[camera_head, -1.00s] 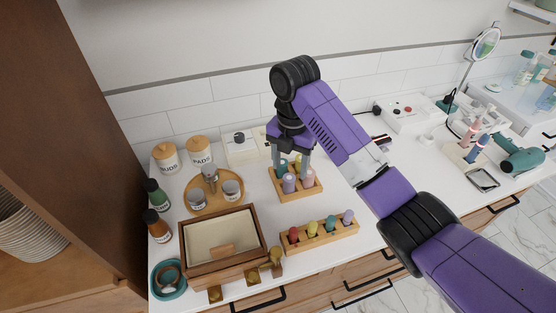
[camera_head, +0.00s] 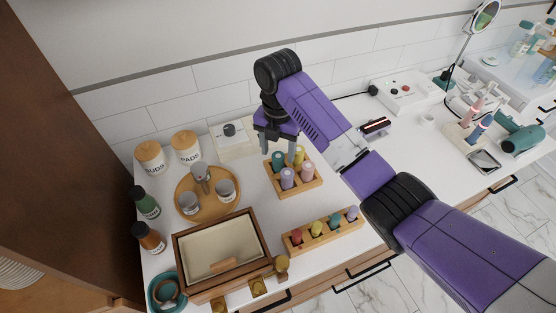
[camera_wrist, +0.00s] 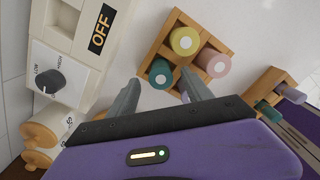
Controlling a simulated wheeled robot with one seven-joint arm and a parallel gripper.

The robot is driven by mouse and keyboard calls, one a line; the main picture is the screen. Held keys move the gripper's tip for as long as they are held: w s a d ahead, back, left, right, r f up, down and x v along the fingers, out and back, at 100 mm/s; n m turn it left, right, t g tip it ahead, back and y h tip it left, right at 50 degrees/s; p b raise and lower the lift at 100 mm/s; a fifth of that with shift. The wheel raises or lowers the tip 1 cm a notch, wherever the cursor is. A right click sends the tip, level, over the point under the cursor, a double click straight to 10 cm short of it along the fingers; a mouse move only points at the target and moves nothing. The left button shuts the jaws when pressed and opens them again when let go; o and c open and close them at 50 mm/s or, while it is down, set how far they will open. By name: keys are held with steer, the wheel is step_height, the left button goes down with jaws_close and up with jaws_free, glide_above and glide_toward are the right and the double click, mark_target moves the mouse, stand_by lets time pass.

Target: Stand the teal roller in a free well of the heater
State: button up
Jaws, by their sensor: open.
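A teal roller (camera_head: 278,159) stands in a square wooden block (camera_head: 296,192), beside yellow, lilac and pink rollers; its round end shows in the wrist view (camera_wrist: 160,72). Another teal roller (camera_head: 334,221) stands in the long wooden rack in front. My gripper (camera_head: 278,146) is open and empty above the square block's back left part. In the wrist view its fingertips (camera_wrist: 160,90) lie either side of the block's teal roller, apart from it.
The long rack (camera_head: 325,240) also holds red, yellow and lilac rollers. A lidded wooden box (camera_head: 222,250), a round tray (camera_head: 207,212) with cups, and jars (camera_head: 150,157) stand at left.

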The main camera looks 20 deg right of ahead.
steer(key=shift+f, duration=1.25)
jaws_close()
steer(key=shift+r, duration=0.1)
